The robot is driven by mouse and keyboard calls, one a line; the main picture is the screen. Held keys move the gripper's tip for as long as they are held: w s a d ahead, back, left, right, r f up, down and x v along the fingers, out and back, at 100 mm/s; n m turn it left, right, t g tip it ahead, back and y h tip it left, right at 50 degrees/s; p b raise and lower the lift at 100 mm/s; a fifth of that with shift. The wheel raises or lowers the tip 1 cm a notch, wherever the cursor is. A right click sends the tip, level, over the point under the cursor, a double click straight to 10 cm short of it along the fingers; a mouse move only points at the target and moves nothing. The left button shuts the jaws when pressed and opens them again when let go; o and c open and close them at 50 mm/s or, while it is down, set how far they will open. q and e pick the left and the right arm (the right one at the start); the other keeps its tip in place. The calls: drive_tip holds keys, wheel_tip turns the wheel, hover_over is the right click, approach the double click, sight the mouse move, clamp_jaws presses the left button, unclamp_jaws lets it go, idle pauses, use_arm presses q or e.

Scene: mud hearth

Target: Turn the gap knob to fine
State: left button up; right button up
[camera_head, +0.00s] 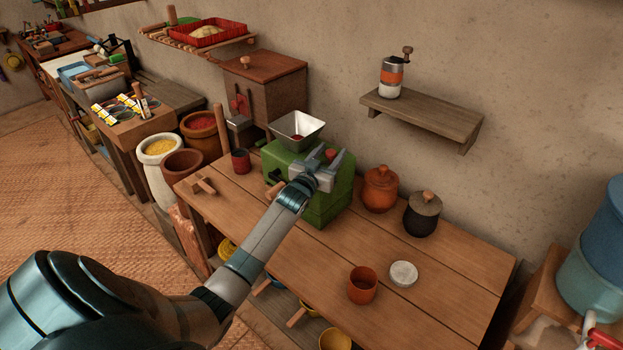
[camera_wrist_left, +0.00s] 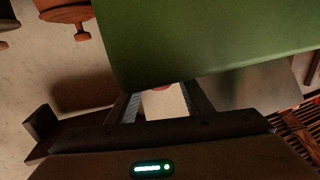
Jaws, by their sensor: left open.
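The green mill (camera_head: 318,202) stands at the back of the wooden table, with a metal hopper (camera_head: 296,128) on top. A red knob (camera_head: 331,154) shows at its top, between the fingers of my left gripper (camera_head: 329,157). The fingers are apart on either side of it; I cannot tell whether they touch it. In the left wrist view the mill's green side (camera_wrist_left: 210,40) fills the upper part, and a sliver of red (camera_wrist_left: 162,88) shows between the open fingers (camera_wrist_left: 163,103). Any setting marks are hidden. My right gripper is not in view.
Right of the mill stand an orange lidded jar (camera_head: 380,190) and a dark lidded jar (camera_head: 422,214). An orange cup (camera_head: 362,285) and a white disc (camera_head: 403,273) are nearer. A small grinder (camera_head: 391,78) stands on the wall shelf (camera_head: 425,116). The table's front right is clear.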

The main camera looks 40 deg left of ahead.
use_arm(q)
drive_tip(key=s+d+b, duration=0.2)
drive_tip(key=s+b, duration=0.1)
drive_tip(key=s, duration=0.9)
drive_tip(key=shift+s, duration=0.4)
drive_tip(key=shift+d+f, duration=0.1)
drive_tip(key=shift+d, duration=0.05)
